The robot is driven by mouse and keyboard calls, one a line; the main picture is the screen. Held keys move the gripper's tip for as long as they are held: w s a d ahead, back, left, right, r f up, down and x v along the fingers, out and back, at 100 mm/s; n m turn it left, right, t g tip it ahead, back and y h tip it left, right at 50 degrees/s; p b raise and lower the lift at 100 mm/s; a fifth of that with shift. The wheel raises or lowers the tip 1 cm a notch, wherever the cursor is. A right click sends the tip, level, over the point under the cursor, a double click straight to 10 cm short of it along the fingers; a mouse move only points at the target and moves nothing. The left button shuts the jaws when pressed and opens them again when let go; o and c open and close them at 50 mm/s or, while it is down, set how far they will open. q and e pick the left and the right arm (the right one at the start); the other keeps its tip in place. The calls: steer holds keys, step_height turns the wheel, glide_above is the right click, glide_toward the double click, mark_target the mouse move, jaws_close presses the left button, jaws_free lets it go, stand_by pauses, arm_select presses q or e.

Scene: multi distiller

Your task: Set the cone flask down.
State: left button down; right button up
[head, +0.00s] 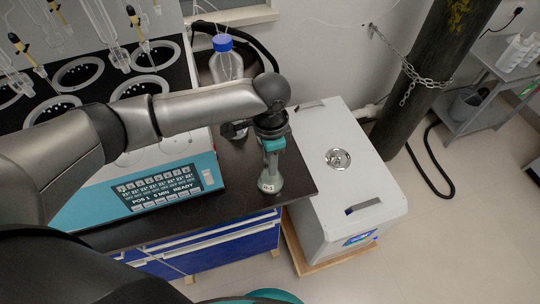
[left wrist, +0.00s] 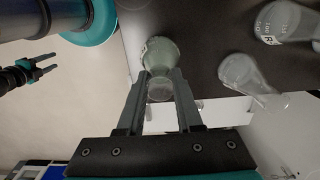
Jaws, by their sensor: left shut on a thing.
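The cone flask (head: 269,180) is a small glass flask with a pale greenish tint and a white label. It looks upright, over the front right corner of the dark bench top (head: 235,205). My left gripper (head: 272,144) is above it, shut on its neck. In the left wrist view the flask (left wrist: 163,53) sits between the two fingertips (left wrist: 159,84). I cannot tell whether its base touches the bench. My right gripper (left wrist: 44,68) shows small at the left of that view, its fingers apart and empty.
A blue-capped bottle (head: 225,62) stands behind my arm. The distiller (head: 160,185) with its display is to the left. A white box (head: 345,195) stands right of the bench edge.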

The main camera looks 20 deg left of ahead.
arm_select(q)
steer(key=c, duration=0.6)
jaws_free()
steer(key=shift+f, duration=0.1)
steer(key=shift+o, duration=0.2)
step_height(320, 180, up, 12)
steer(key=p, duration=0.2)
steer(key=shift+r, duration=0.2)
